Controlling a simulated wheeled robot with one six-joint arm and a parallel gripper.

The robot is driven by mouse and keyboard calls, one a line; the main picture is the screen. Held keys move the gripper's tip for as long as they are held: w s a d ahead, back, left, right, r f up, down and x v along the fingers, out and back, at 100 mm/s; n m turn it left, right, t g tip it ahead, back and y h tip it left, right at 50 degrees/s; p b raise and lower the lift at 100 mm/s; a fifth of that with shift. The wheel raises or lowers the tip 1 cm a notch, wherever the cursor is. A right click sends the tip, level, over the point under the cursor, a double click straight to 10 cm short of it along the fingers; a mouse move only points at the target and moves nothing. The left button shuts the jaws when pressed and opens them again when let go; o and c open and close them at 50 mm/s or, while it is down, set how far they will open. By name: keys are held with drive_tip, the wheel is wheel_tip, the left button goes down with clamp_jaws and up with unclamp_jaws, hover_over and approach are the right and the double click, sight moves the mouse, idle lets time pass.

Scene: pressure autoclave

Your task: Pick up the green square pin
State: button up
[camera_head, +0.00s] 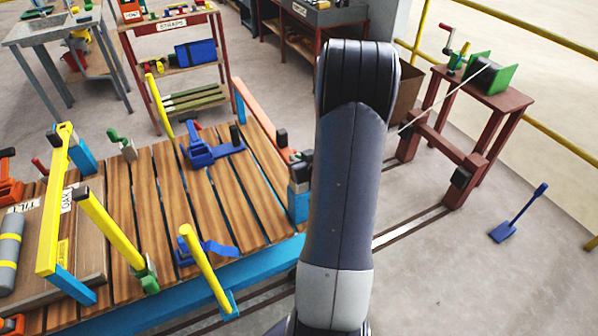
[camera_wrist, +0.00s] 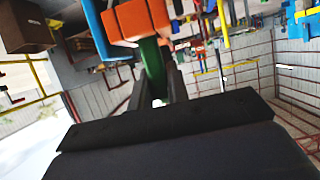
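A green piece (camera_wrist: 152,62), which looks like the green square pin, stands between the two fingers of my gripper (camera_wrist: 158,84) in the wrist view. The fingers are apart, one on each side of it. I cannot tell whether they touch it. Its far end meets an orange block (camera_wrist: 136,20). In the head view my arm hides most of the gripper and the pin. Part of a dark and blue piece (camera_head: 299,172) shows at the arm's left edge, by the right end of the slatted table (camera_head: 172,195).
Yellow bars (camera_head: 110,228), a blue clamp (camera_head: 213,148) and an orange bar (camera_head: 260,120) stand on the slatted table. A shelf stand marked STRAPS (camera_head: 170,24) is behind it. A red table (camera_head: 490,95) is at right. A blue shovel (camera_head: 518,215) lies on open floor.

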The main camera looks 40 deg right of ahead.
clamp_jaws()
drive_tip(key=shift+r, duration=0.1)
